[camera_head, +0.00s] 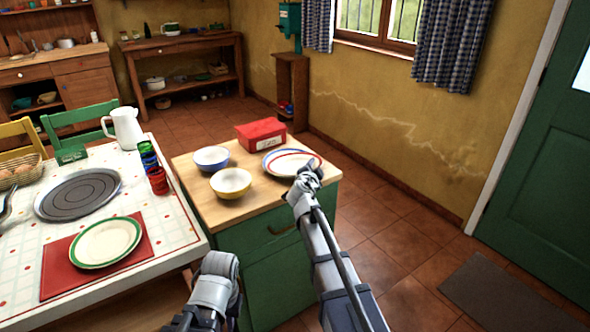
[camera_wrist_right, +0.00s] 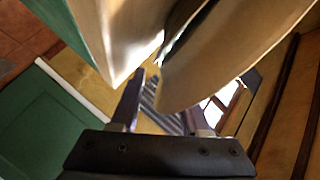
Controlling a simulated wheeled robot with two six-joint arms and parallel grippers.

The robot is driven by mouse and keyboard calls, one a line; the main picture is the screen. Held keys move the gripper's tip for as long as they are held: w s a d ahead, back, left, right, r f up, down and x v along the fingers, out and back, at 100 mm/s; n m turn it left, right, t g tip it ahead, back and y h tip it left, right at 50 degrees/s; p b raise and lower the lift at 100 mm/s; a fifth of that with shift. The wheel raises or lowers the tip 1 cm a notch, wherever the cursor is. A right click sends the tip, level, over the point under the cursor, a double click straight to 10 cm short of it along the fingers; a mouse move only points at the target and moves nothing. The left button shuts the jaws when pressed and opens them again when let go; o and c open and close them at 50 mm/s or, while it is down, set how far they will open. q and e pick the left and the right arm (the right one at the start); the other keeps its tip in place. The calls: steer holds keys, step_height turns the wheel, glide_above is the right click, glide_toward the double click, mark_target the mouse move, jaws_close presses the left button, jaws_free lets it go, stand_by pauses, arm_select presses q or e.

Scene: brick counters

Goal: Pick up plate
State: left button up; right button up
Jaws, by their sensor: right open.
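Plates with red and blue rims (camera_head: 290,162) lie at the right end of the wooden counter top. They look like two, stacked. Another plate with a green rim (camera_head: 105,242) lies on a red mat on the tiled table. My right gripper (camera_head: 307,174) is at the near right edge of the rimmed plates on the counter. In the right wrist view, its open fingers (camera_wrist_right: 165,98) are close below large pale curved edges (camera_wrist_right: 215,50), which look like the plates.
A blue bowl (camera_head: 211,158), a yellow bowl (camera_head: 231,182) and a red box (camera_head: 261,134) share the counter. Open floor (camera_head: 400,245) lies right of the counter.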

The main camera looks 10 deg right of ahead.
steer(key=shift+s, duration=0.1)
steer(key=shift+c, duration=0.4)
jaws_close()
stand_by(0.8)
